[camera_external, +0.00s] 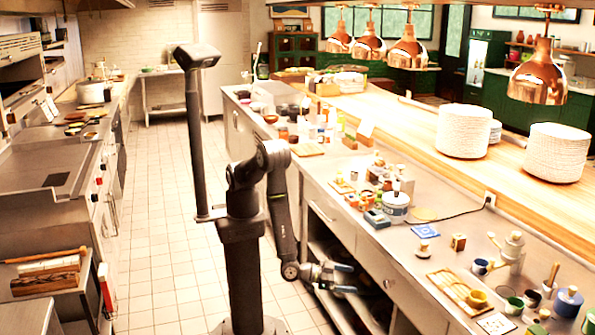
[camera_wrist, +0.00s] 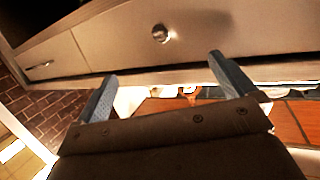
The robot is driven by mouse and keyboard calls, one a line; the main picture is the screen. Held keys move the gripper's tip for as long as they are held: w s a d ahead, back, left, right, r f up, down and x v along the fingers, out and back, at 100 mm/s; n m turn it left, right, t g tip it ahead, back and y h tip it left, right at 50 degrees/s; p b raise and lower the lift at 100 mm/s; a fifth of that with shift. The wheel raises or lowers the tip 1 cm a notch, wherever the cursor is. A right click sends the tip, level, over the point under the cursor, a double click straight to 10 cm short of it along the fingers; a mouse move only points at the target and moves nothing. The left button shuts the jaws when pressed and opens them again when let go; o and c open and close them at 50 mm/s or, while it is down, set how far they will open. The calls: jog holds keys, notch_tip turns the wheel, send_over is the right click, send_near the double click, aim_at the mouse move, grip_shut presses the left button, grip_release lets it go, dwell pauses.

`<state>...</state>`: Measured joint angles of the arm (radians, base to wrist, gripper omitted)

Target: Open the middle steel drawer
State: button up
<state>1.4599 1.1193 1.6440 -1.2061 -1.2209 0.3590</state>
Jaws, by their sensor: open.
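The middle steel drawer (camera_external: 372,258) is a flat front under the counter top and looks closed. In the wrist view its front (camera_wrist: 215,35) carries a round metal knob (camera_wrist: 160,34). The knob also shows small in the external view (camera_external: 388,283). My gripper (camera_external: 352,278) is open and empty, low in front of the counter and left of the knob in the external view. In the wrist view its two blue-grey fingers (camera_wrist: 163,68) are spread apart, with the knob beyond and above the gap, not between them.
A neighbouring drawer (camera_wrist: 45,62) with a bar handle lies to the left. Open shelves (camera_external: 335,300) sit below the drawers. The counter top (camera_external: 340,170) is crowded with jars, pots and boards. The tiled aisle floor (camera_external: 150,230) is clear; a stove line (camera_external: 60,180) stands opposite.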

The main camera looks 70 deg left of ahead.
jog(key=shift+s+a, duration=0.2)
jog(key=shift+s, duration=0.2)
